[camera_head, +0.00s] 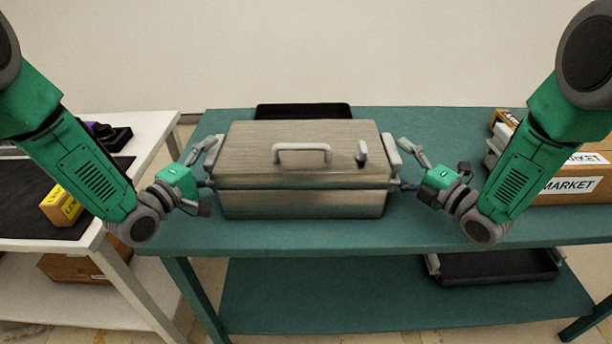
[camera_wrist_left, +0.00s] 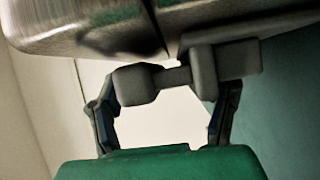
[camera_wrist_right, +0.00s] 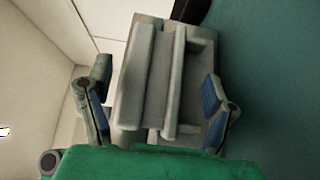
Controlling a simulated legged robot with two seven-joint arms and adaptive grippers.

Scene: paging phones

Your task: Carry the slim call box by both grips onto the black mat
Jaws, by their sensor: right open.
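The slim call box, which I take to be the brushed-metal lidded box (camera_head: 300,160), sits on the teal table, with a grey grip at each end. My left gripper (camera_head: 200,182) is beside its left end. In the left wrist view the spread fingers (camera_wrist_left: 165,115) are at the grey left grip (camera_wrist_left: 175,78), with no clear closure on it. My right gripper (camera_head: 413,170) is open at the right end. Its fingers (camera_wrist_right: 155,95) stand on either side of the grey right grip (camera_wrist_right: 175,80), apart from it. The black mat (camera_head: 75,222) lies on the white table at left.
A yellow box (camera_head: 61,206) stands on the mat, and dark objects (camera_head: 110,135) lie at its back. A black item (camera_head: 302,111) is behind the metal box. Cardboard boxes (camera_head: 570,190) stand at right. A gap separates the tables. A black tray (camera_head: 495,266) is on the lower shelf.

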